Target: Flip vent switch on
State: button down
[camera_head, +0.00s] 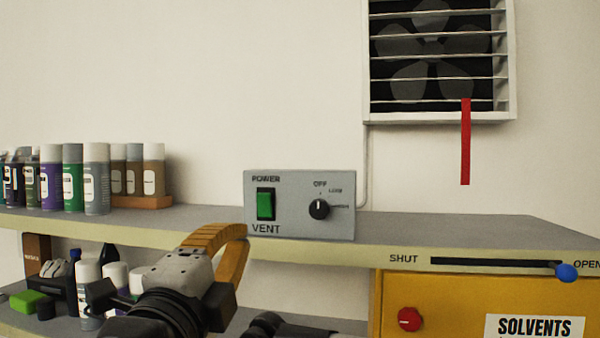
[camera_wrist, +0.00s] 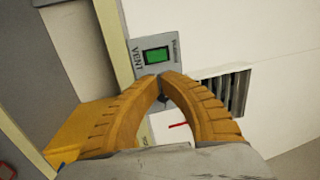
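The vent switch (camera_head: 265,204) is a green rocker in a dark frame, between the labels POWER and VENT. It sits on the left half of a grey control box (camera_head: 286,228) on the shelf. In the wrist view the green switch (camera_wrist: 156,55) lies just beyond the fingertips. My gripper (camera_wrist: 161,76) has two curved orange fingers whose tips come together, with nothing seen between them. In the head view my gripper (camera_head: 240,234) is in front of the shelf edge, left of and below the switch. I cannot tell the exact gap to the switch.
A black dial (camera_head: 319,209) is on the box's right half. Spray cans (camera_head: 96,180) stand on the shelf (camera_head: 200,218) at the left. A fan vent (camera_head: 440,60) with a hanging red strip (camera_head: 465,145) is on the wall. A yellow solvents cabinet (camera_head: 460,300) is below right.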

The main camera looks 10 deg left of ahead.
aim_at(268, 202)
jog(key=shift+s+a+r+m+h, duration=0.3)
jog(key=shift+s+m, duration=0.05)
jog(key=shift+m, duration=0.15)
jog(key=shift+s+d, duration=0.1)
jog(key=p+x, duration=0.4)
jog(key=x, duration=0.9)
jog(key=shift+f+p, duration=0.15)
jog(key=shift+p, duration=0.25)
jog(key=shift+w, duration=0.65)
jog(key=shift+d, duration=0.1)
